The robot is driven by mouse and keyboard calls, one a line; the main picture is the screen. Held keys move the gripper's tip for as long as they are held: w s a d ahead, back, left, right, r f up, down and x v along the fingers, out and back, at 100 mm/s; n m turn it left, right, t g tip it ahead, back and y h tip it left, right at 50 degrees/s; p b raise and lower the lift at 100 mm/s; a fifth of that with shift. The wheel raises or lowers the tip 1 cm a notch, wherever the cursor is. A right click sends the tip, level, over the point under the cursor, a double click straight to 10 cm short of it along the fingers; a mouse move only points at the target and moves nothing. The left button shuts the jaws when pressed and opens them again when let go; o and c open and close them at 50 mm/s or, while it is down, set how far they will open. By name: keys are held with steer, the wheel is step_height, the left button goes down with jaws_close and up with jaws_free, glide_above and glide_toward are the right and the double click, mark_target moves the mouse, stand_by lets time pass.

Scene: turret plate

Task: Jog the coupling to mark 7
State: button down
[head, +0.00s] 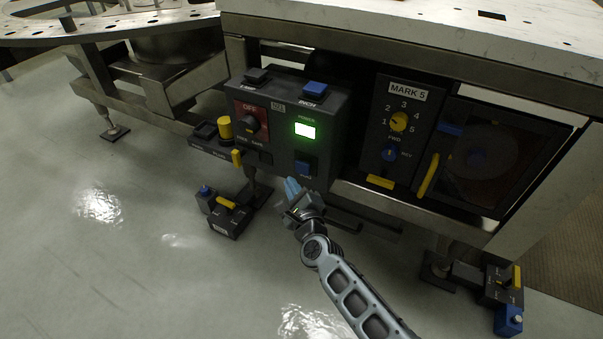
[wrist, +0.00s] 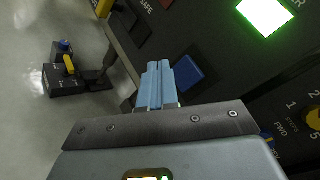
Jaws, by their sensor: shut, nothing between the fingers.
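My gripper (head: 292,187) is shut and empty, just below and left of a blue button (head: 304,168) on the dark control box. In the wrist view the gripper's light-blue fingers (wrist: 160,84) lie beside that blue button (wrist: 188,72); I cannot tell whether they touch it. The control box (head: 330,120) has a lit green-white lamp (head: 304,130) marked power and a red plate (head: 249,117) reading OFF with a dark knob. To the right, a panel (head: 381,99) carries a MARK 5 label (head: 407,91), a yellow step dial (head: 398,122) numbered from 1 to 5 and a blue FWD knob (head: 390,154).
A dark-windowed door (head: 480,150) with a yellow handle (head: 429,177) is at the right. A perforated round plate (head: 100,33) is at upper left. The left floor is open.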

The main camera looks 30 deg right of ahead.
mark_target(296, 167)
steer(key=shift+w+d+b, duration=0.5)
steer(key=shift+w+d, duration=0.25)
steer(key=shift+d, duration=0.25)
stand_by(1.4)
steer(key=shift+w+d, duration=0.2)
steer(key=shift+d, duration=0.15)
steer(key=shift+w+d+b, duration=0.4)
steer(key=shift+d+b, duration=0.15)
steer(key=shift+b, duration=0.05)
stand_by(0.9)
steer(key=shift+a, duration=0.1)
steer(key=shift+s+a+p, duration=0.55)
steer(key=shift+s+a, duration=0.1)
steer(key=shift+a, duration=0.1)
steer(key=shift+s+a+p, duration=0.65)
steer(key=shift+s+a, duration=0.1)
steer(key=shift+a, duration=0.3)
steer(key=shift+s+a+p, duration=0.6)
steer(key=shift+s+a, duration=0.1)
steer(key=shift+a, duration=0.3)
